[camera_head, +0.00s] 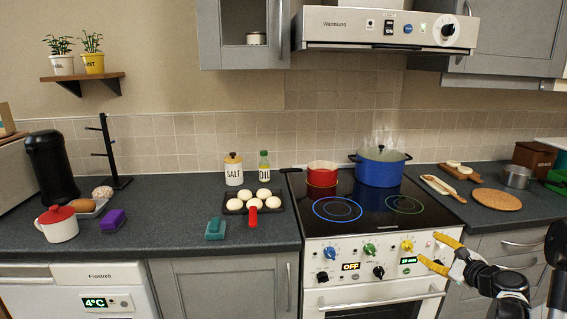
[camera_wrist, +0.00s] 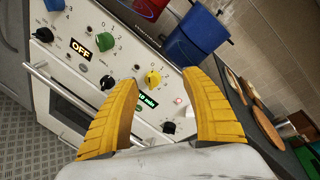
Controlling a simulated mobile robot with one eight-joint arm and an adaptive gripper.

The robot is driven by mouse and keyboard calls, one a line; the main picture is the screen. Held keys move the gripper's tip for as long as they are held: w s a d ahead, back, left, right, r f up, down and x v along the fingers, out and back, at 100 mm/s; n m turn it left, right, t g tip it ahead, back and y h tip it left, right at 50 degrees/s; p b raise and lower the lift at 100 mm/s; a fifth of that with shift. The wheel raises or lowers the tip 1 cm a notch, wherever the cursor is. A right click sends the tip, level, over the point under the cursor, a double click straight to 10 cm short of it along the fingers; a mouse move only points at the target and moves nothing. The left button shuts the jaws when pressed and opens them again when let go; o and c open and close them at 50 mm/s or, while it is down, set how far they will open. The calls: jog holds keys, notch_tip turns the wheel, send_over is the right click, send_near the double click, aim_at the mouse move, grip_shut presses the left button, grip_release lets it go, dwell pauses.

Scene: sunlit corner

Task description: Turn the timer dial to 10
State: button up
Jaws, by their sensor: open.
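The white cooker front holds a green display (camera_head: 409,261) reading in minutes. Its first digit is hard to make out; it also shows in the wrist view (camera_wrist: 147,101). A black dial (camera_wrist: 168,127) sits right of it, and another black dial (camera_head: 378,272) sits left of it, also in the wrist view (camera_wrist: 107,82). No label shows which is the timer dial. My gripper (camera_head: 430,250) is open and empty in front of the panel's right end. In the wrist view its yellow fingers (camera_wrist: 160,77) frame the yellow knob and right black dial, apparently without touching.
The blue knob (camera_head: 330,252), green knob (camera_head: 369,249) and yellow knob (camera_head: 407,245) line the panel's upper row. An orange OFF display (camera_head: 350,266) is left of centre. The oven handle (camera_head: 380,299) juts out below. A blue pot (camera_head: 381,170) and red pan (camera_head: 321,176) stand on the hob.

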jog(key=s+a+r+n+g, duration=0.2)
jog(key=s+a+r+n, duration=0.15)
jog(key=a, duration=0.35)
jog(key=s+a+r+n+g, duration=0.1)
jog(key=s+a+r+n, duration=0.1)
jog(key=s+a+n, duration=0.3)
jog(key=s+a+r+n+g, duration=0.2)
jog(key=a+n, duration=0.1)
jog(key=a, duration=0.5)
jog(key=s+a+f+n+g+h, duration=0.1)
jog(key=s+a+n, duration=0.2)
jog(key=s+n, duration=0.3)
jog(key=s+a+n+g+h, duration=0.2)
jog(key=s+n, duration=0.4)
jog(key=s, duration=1.1)
jog(key=shift+s+a+f, duration=0.15)
jog(key=shift+a+f, duration=0.25)
jog(key=shift+a, duration=0.5)
jog(key=shift+n, duration=0.25)
